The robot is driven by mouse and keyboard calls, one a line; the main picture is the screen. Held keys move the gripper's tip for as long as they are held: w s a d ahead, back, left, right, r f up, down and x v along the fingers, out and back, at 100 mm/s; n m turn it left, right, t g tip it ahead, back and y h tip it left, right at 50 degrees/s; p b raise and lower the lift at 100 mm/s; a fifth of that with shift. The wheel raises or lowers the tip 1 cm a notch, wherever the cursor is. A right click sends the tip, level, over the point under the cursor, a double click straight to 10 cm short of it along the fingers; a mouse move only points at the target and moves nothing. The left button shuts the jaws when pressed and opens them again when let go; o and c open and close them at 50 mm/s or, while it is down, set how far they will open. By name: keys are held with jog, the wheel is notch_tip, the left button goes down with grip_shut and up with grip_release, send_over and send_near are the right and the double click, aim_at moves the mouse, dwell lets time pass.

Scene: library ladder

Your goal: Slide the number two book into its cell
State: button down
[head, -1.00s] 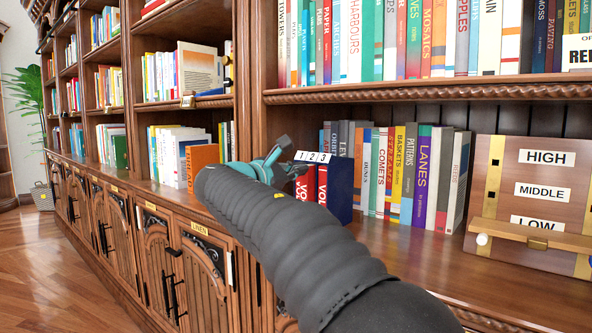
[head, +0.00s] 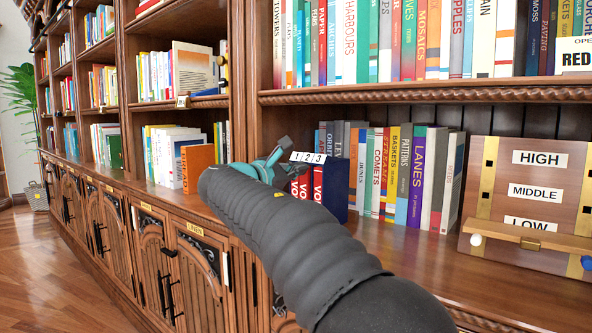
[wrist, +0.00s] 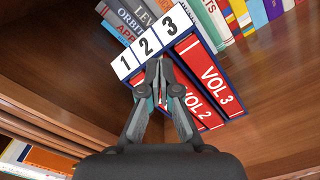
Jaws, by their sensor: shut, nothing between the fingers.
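The number two book, a red book marked VOL 2 (wrist: 200,108), stands in the middle cell of a dark blue holder (head: 335,188), partly hidden by my gripper. I cannot tell whether it is fully in. White labels 1, 2, 3 (wrist: 151,41) run along the holder's top. The red VOL 3 book (wrist: 217,84) is in the cell beside it. In the head view, red spines (head: 318,184) show below the labels. My gripper (wrist: 159,75) is shut and empty, its fingertips at the upper end of the VOL 2 spine, below label 2; contact is unclear.
A row of books (head: 400,180) stands right of the holder on the same shelf. A wooden panel marked HIGH, MIDDLE, LOW (head: 535,190) leans further right. A shelf board (head: 430,95) runs above. The shelf front between holder and panel is clear.

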jog(key=shift+w+d, duration=0.25)
jog(key=shift+w, duration=0.05)
dwell(0.5)
